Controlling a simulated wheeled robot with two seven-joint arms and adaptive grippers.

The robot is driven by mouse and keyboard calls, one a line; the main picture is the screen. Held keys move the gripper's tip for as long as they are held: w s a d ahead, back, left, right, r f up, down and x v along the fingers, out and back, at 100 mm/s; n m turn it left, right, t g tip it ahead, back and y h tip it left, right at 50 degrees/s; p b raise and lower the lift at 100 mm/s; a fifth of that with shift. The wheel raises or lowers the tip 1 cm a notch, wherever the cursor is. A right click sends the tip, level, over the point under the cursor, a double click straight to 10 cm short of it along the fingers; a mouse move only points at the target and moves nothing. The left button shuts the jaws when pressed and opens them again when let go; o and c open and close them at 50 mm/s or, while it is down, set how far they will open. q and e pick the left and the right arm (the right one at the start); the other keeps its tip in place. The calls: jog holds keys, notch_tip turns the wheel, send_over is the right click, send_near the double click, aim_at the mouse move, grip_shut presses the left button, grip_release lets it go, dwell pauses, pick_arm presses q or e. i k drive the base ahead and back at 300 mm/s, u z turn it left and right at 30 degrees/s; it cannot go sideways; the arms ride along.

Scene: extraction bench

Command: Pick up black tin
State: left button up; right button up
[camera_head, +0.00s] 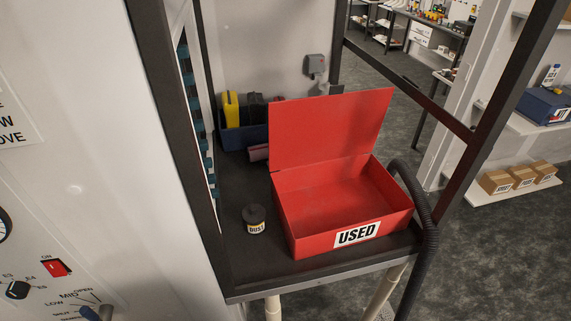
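The black tin (254,218) is a small dark round container with a pale label that seems to read "DUST". It stands upright on the dark bench top, just left of the red box (357,236), with a small gap between them. The red box is marked "USED"; its lid stands open at the back and its inside looks empty. Neither of my grippers is in view.
A blue bin (232,138) with yellow and black items stands at the back left of the bench (232,181). Dark frame posts rise at the bench's sides. A black hose (428,225) hangs over the right edge. Bench top around the tin is clear.

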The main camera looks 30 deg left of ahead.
aim_at(255, 230)
jog(key=u, duration=1.85)
